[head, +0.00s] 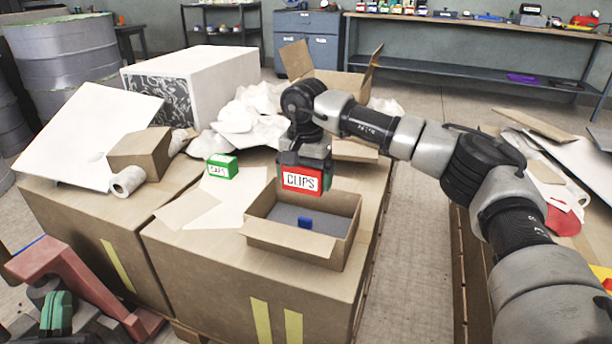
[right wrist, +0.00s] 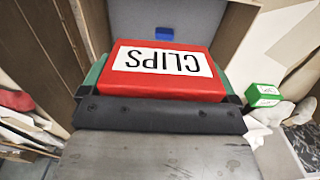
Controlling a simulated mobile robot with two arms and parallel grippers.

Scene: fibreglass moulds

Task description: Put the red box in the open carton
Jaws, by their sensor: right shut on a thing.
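The red box (head: 302,179), labelled CLIPS, is held by my right gripper (head: 303,163), whose fingers are shut on it. The box hangs just above the back part of the open carton (head: 290,243). The carton stands on a large cardboard box, and a small blue item (head: 305,221) lies on its grey floor. In the right wrist view the red box (right wrist: 165,72) sits between the green fingers, with the carton's inside (right wrist: 195,20) beyond it. My left gripper is not in view.
A green box (head: 222,167) labelled CAPS stands left of the carton. White crumpled sheets (head: 240,115) and another open carton (head: 340,80) lie behind. A brown box (head: 140,152) and a paper roll (head: 128,181) are at the left.

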